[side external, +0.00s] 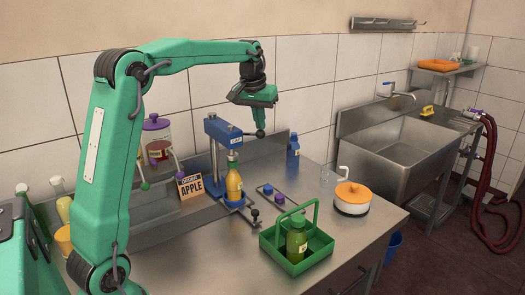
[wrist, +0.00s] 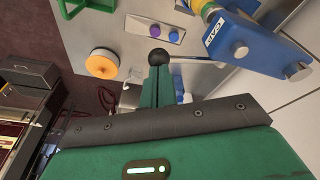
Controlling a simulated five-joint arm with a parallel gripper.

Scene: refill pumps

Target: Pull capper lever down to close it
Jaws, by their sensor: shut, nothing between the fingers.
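The blue capper (side external: 215,145) stands on the steel counter, its head marked CAP. An orange-yellow bottle (side external: 234,186) stands upright under the head. The capper's lever ends in a black ball knob (side external: 260,133), raised to the right of the head. In the wrist view the lever rod (wrist: 215,61) runs from the blue head (wrist: 245,40) to the knob (wrist: 158,57). My gripper (side external: 260,120) is shut and empty, pointing down just above the knob. In the wrist view its green fingertips (wrist: 158,72) lie right at the knob; I cannot tell whether they touch.
A green crate (side external: 268,248) holding a green bottle (side external: 296,238) sits at the counter's front. A pot with an orange lid (side external: 352,197) stands to the right.

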